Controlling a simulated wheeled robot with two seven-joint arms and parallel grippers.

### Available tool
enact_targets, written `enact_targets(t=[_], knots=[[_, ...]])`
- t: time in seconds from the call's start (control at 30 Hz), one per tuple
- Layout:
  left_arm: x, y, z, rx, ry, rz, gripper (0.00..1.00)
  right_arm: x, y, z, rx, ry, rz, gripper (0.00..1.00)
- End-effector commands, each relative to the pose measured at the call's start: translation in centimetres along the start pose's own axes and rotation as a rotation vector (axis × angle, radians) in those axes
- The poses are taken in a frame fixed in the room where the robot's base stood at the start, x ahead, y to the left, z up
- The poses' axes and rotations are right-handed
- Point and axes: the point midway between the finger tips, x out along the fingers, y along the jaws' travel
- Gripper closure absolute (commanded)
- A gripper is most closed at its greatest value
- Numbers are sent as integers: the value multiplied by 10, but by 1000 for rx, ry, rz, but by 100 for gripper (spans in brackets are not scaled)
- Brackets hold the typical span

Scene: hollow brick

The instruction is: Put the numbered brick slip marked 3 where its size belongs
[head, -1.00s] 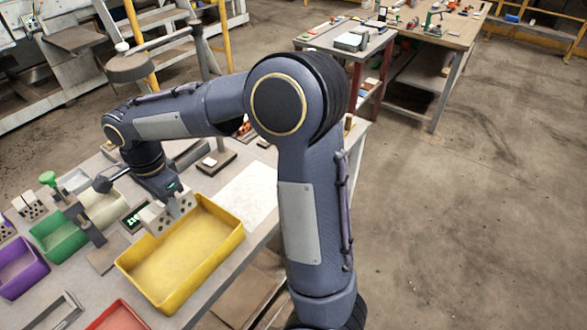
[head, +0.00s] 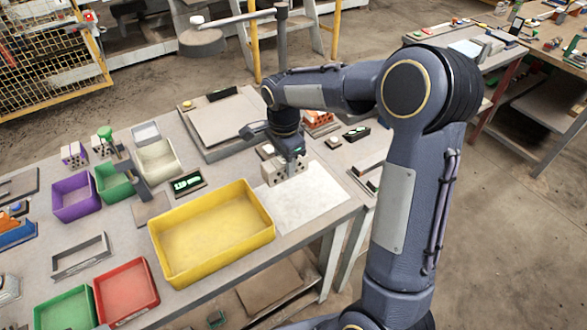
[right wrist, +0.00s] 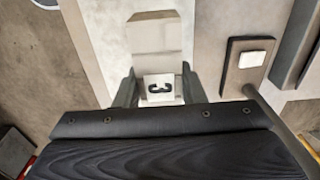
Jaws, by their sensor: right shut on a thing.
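My right gripper (head: 289,156) is shut on a pale beige brick slip (head: 280,173) with small dark holes. In the head view it is over the left part of a white sheet (head: 318,193); I cannot tell whether it touches the sheet. In the right wrist view the gripper (right wrist: 160,92) has a finger on either side of the slip, whose white label (right wrist: 160,87) reads 3, turned sideways. The yellow bin (head: 165,255) is left of and in front of it. The purple (head: 75,197), green (head: 115,182) and cream (head: 158,160) bins stand further left. My left gripper is not in view.
A small display with green digits (head: 187,183) stands behind the yellow bin. A red bin (head: 125,290) and a metal frame (head: 80,256) are at the front left. A large grey tray (head: 220,120) is behind. Several holed blocks (head: 74,155) stand at the far left.

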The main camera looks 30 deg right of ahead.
Motion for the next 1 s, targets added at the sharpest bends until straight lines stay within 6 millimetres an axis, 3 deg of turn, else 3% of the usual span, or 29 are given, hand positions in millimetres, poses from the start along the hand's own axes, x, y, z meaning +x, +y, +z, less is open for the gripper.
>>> enact_targets(t=[0.1, 0.4, 0.6, 1.0], knots=[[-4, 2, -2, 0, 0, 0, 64, 18, -7, -14, 1, 1, 1, 94], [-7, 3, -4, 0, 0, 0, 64, 42, -16, -31, 1, -1, 1, 94], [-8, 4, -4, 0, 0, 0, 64, 68, -15, -30, -1, 0, -1, 94], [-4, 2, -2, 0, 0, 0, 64, 75, -16, -30, -1, 1, -2, 94]])
